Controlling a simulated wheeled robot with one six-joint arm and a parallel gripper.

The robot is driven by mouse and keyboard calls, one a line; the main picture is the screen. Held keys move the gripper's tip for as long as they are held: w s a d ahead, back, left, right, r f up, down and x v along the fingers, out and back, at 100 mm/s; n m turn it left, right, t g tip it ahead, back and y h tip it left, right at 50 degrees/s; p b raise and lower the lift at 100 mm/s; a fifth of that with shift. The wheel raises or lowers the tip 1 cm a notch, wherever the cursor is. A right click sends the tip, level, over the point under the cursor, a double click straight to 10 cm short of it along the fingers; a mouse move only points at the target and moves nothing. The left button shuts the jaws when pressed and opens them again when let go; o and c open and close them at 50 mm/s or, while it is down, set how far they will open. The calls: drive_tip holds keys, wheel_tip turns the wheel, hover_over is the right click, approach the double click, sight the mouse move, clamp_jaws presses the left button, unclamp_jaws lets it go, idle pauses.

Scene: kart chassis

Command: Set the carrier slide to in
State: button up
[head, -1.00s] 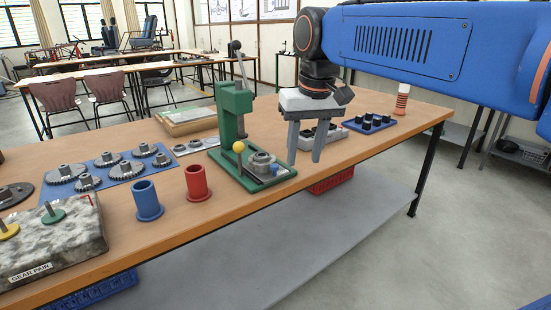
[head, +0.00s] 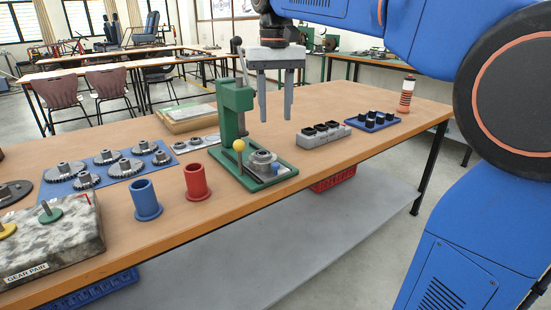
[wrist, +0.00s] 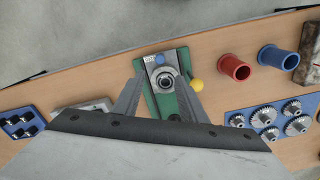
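A green press (head: 236,100) stands on the bench with a green base plate (head: 279,181). A grey carrier (head: 262,158) with a round ring-shaped seat sits on the base, with a small blue part (head: 276,168) at its front end. A yellow ball knob (head: 239,145) stands at the left of the carrier; it also shows in the wrist view (wrist: 196,85). I cannot tell whether the slide stands in or out. My gripper (head: 275,119) is open and empty, pointing down above the press base. In the wrist view the carrier's ring (wrist: 165,79) appears between the fingers.
Red (head: 197,182) and blue (head: 147,200) cups stand left of the press. A blue mat (head: 76,203) with several gears lies farther left. A grey block tray (head: 314,140) and a blue tray (head: 362,129) lie to the right. The press column and lever rise close to my gripper.

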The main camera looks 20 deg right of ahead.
sight(275, 164)
wheel_tip(275, 164, down, 14)
idle(0.5)
drive_tip(key=shift+c, duration=0.4)
clamp_jaws()
